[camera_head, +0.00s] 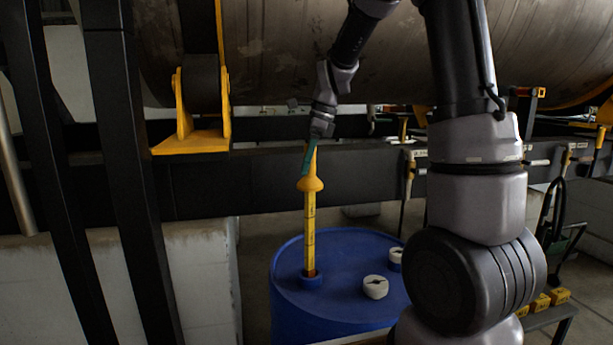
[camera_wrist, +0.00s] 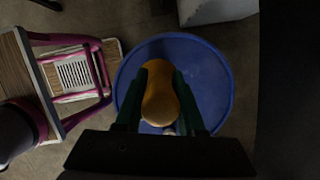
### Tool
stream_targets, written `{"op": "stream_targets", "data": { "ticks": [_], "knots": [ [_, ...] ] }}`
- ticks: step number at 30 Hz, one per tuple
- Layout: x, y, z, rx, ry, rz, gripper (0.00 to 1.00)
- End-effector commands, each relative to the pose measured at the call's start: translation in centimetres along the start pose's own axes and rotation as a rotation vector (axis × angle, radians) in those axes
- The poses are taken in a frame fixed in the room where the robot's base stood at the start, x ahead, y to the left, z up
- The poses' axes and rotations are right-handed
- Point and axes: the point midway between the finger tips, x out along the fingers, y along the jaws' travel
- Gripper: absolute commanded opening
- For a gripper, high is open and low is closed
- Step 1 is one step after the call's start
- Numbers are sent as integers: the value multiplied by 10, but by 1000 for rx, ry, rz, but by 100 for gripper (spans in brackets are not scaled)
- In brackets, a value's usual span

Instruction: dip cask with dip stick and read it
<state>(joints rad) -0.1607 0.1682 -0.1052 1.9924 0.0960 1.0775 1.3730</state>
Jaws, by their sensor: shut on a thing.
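The cask is a blue drum (camera_head: 345,268) standing upright below the steel frame; its round top also shows in the wrist view (camera_wrist: 215,85). The yellow dip stick (camera_head: 310,232) stands nearly upright over the left part of the lid. In the wrist view, the green fingers (camera_wrist: 160,80) flank the yellow stick (camera_wrist: 159,103). The dark marks on the stick are too small to read.
Two white caps (camera_head: 375,287) (camera_head: 395,257) are on the lid right of the stick. A dark beam (camera_head: 260,180) and large cylinder (camera_head: 290,50) stand behind. Dark posts (camera_head: 130,190) rise at left. The wrist view shows a pink-framed step unit (camera_wrist: 75,75) left of the drum.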

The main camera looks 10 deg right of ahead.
Motion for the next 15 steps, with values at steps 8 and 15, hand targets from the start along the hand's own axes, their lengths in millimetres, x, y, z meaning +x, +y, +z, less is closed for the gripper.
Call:
{"op": "stream_targets", "data": {
  "ticks": [8,15],
  "knots": [
    [-33,0,11,0,-2,-3,0],
    [-61,-1,19,-1,-1,-4,0]
  ]
}}
